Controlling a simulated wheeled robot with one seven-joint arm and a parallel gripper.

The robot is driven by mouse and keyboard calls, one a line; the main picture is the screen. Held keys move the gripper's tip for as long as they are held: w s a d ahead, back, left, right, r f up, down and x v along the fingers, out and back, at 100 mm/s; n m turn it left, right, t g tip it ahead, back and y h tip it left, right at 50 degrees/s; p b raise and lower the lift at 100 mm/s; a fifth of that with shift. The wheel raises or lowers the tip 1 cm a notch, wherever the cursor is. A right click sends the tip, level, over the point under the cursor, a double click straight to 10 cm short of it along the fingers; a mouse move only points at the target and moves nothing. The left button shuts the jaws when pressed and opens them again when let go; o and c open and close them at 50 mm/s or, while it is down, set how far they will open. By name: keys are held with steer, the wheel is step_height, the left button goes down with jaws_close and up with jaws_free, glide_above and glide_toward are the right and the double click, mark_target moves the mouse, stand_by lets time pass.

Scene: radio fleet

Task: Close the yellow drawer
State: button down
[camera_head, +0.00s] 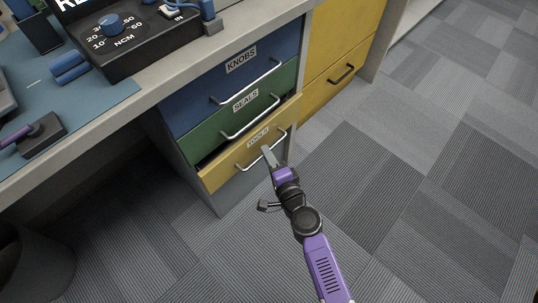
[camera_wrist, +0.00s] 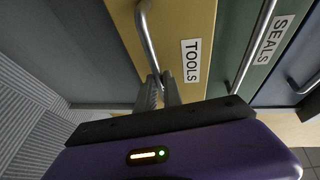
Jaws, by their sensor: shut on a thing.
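The yellow drawer (camera_head: 236,160), labelled TOOLS, is the lowest of the stack under the desk and stands out partly open. Its front and label also show in the wrist view (camera_wrist: 200,25). It has a silver bar handle (camera_wrist: 148,40). My gripper (camera_head: 268,154) is at the drawer front, by the middle of the handle. In the wrist view its two fingers (camera_wrist: 161,90) are shut on the handle. The inside of the drawer is mostly hidden.
Above it are a green SEALS drawer (camera_head: 235,122) and a blue KNOBS drawer (camera_head: 232,85); both look shut. A yellow cabinet (camera_head: 333,55) with a dark handle stands to the right. The desk top (camera_head: 230,38) overhangs the drawers. The carpet (camera_head: 440,220) at right is clear.

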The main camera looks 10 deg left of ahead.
steer(key=shift+w+a, duration=0.6)
steer(key=shift+a, duration=0.2)
steer(key=shift+w+a, duration=0.6)
steer(key=shift+a, duration=0.15)
steer(key=c, duration=1.5)
jaws_free()
steer(key=p, duration=0.1)
glide_toward(257, 146)
steer(key=shift+x, duration=0.85)
steer(key=shift+d+f, duration=0.1)
steer(key=shift+d, duration=0.1)
